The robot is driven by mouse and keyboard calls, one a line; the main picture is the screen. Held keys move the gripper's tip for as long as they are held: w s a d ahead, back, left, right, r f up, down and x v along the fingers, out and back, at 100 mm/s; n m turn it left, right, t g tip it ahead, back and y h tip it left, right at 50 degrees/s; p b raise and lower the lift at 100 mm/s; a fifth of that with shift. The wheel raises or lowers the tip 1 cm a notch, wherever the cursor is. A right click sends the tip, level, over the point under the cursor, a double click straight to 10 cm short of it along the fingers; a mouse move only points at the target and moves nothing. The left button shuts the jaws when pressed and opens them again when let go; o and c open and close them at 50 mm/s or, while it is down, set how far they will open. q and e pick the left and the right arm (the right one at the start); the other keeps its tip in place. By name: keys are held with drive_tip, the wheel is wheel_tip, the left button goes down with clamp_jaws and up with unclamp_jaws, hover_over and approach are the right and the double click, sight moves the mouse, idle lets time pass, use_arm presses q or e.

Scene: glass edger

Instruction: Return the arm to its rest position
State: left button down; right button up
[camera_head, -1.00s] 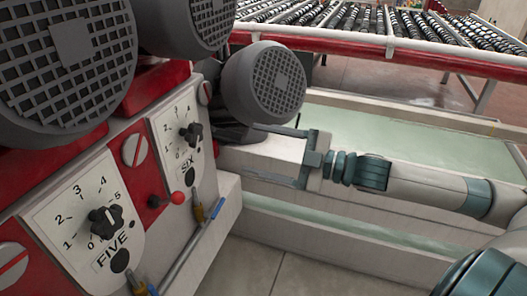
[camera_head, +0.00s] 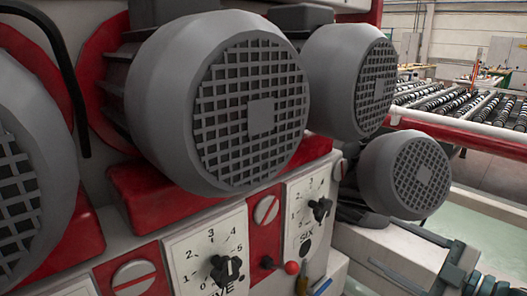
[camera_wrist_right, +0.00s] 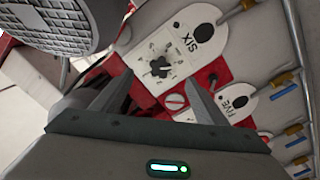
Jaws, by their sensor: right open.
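My right gripper (camera_head: 388,247) is at the lower right of the head view, below the small grey motor at the right. Its two fingers are apart with nothing between them. In the right wrist view both fingers (camera_wrist_right: 160,80) point toward the red and white machine panel. The SIX dial (camera_head: 318,210) is left of the gripper in the head view. Its black knob also shows between and beyond the fingers in the wrist view (camera_wrist_right: 160,66). Most of my right arm is cut off by the frame edge. My left gripper is not in view.
Large grey motors with grid covers (camera_head: 262,115) project from the machine. The smaller right motor (camera_head: 408,175) hangs just above my right gripper. The FIVE dial (camera_head: 222,270) is at bottom centre. A roller conveyor (camera_head: 480,108) with a red rail stands behind at right.

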drive_tip(key=w+d+f+m+h, duration=0.1)
drive_tip(key=d+f+m+h, duration=0.2)
drive_tip(key=f, duration=0.6)
drive_tip(key=w+d+f+m+h, duration=0.15)
drive_tip(key=d+f, duration=0.35)
drive_tip(key=f, duration=0.5)
drive_tip(key=w+d+f+m+h, duration=0.1)
drive_tip(key=d+f+m+h, duration=0.3)
drive_tip(key=f, duration=0.5)
drive_tip(key=s+f+m+g, duration=0.15)
drive_tip(key=s+f, duration=0.25)
drive_tip(key=f, duration=1.1)
drive_tip(key=s+a+f+m+g+h, duration=0.1)
drive_tip(key=s+a+f, duration=0.25)
drive_tip(key=f, duration=0.35)
drive_tip(key=s+a+f+m+g, duration=0.1)
drive_tip(key=s+a+f, duration=0.2)
drive_tip(key=s+f, duration=0.3)
drive_tip(key=s+a+f+m+g+h, duration=0.1)
drive_tip(key=s+a+f+g, duration=0.2)
drive_tip(key=f, duration=0.5)
drive_tip(key=s+a+f+g+y, duration=0.1)
drive_tip(key=s+a+f, duration=1)
drive_tip(key=s+a, duration=0.4)
drive_tip(key=shift+s+a+f+m+g+y, duration=0.2)
drive_tip(key=shift+f+m+g+y, duration=0.1)
drive_tip(key=shift+f+g+y, duration=0.05)
drive_tip(key=shift+w, duration=0.1)
